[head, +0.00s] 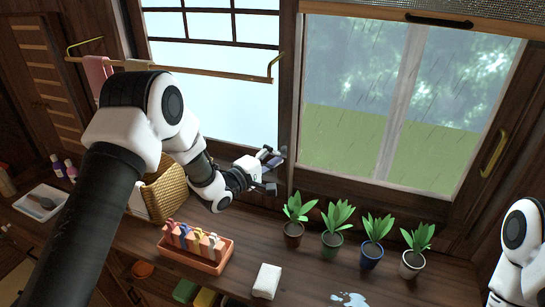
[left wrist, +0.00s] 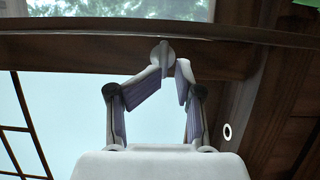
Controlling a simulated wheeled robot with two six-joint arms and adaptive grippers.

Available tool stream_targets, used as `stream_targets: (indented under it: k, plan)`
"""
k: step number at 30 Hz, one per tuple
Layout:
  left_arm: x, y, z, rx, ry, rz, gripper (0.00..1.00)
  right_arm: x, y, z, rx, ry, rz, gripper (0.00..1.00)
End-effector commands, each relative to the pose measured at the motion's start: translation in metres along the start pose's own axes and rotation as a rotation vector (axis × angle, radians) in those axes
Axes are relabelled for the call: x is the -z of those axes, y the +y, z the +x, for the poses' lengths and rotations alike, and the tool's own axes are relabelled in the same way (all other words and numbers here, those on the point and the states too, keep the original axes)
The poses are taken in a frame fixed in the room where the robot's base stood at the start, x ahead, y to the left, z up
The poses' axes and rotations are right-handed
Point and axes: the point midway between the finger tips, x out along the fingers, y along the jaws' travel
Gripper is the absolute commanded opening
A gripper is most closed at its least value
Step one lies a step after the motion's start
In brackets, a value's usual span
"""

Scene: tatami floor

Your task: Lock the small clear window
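The clear window (head: 345,110) is at the right in the head view, with rain and greenery behind it. A brass handle (head: 493,153) sits on its right frame. My left gripper (head: 278,166) is at the dark post left of this pane. In the left wrist view, my left gripper's fingertips (left wrist: 172,66) bend inward near a small pale, rounded metal knob (left wrist: 161,53) by the dark frame. The tips are slightly apart with the knob beside or between them. I cannot tell whether they grip it. My right gripper is out of view; only part of my right arm shows.
Several potted plants (head: 331,243) stand on the wooden counter below the window. A pink rack (head: 195,254), a wicker basket (head: 166,187) and a white block (head: 266,281) are also there. A towel rail (head: 180,70) crosses the left window. A small puddle (head: 350,299) lies in front.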

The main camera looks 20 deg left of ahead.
Motion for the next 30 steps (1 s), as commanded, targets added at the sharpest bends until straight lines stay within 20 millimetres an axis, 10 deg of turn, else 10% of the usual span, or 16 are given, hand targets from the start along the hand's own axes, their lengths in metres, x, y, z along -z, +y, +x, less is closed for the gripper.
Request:
stream_targets:
  k: [15, 30]
  plan:
    - [-0.002, -0.005, -0.007, 0.013, -0.003, -0.002, 0.20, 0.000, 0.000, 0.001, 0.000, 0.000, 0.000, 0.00]
    - [0.000, 0.000, -0.116, 0.002, 0.000, -0.004, 0.20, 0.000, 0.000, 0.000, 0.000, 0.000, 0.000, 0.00]
